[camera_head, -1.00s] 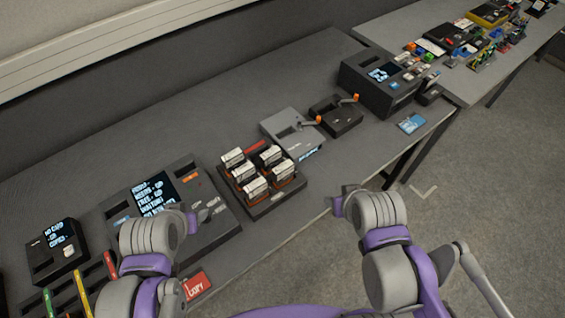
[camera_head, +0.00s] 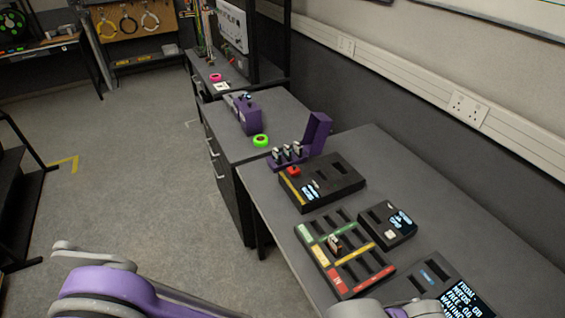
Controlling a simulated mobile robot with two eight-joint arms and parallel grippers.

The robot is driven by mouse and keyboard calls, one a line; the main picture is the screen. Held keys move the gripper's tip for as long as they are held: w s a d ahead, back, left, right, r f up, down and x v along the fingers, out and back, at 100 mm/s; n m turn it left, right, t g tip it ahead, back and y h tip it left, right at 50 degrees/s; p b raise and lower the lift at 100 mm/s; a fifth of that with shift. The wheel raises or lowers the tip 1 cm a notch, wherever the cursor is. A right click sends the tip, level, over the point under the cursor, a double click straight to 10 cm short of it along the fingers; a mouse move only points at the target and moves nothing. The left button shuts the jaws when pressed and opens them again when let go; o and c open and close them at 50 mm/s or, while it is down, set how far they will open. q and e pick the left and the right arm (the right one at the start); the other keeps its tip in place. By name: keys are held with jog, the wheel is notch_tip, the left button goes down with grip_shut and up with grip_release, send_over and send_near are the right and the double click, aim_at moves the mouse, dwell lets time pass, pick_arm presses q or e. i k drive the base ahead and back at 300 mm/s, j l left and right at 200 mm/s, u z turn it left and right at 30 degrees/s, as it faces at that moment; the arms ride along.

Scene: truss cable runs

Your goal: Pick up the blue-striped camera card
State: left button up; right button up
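A card (camera_head: 335,243), pale and brownish, stands in the slotted tray with green, yellow and red strips (camera_head: 341,287). Several small white-and-dark cards (camera_head: 287,153) stand in a row in the open purple case (camera_head: 318,130). I cannot make out a blue stripe on any of them. My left arm's grey wrist (camera_head: 400,309) shows at the bottom edge, beside the tray and the device with a lit text screen (camera_head: 466,299). Its fingertips are not clearly visible. My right gripper is out of view.
A black slotted device with a red button (camera_head: 318,184) and a small screened reader (camera_head: 387,224) sit on the bench. A green tape roll (camera_head: 260,141) and purple holder (camera_head: 247,117) are on the farther cabinet. Open floor (camera_head: 145,180) lies to the left.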

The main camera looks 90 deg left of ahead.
aim_at(277, 157)
jog(key=u, duration=0.95)
jog(key=k+j+u, duration=0.1)
jog(key=u, duration=0.8)
jog(key=j+u, duration=0.1)
jog(key=u, duration=0.85)
jog(key=k+j, duration=0.05)
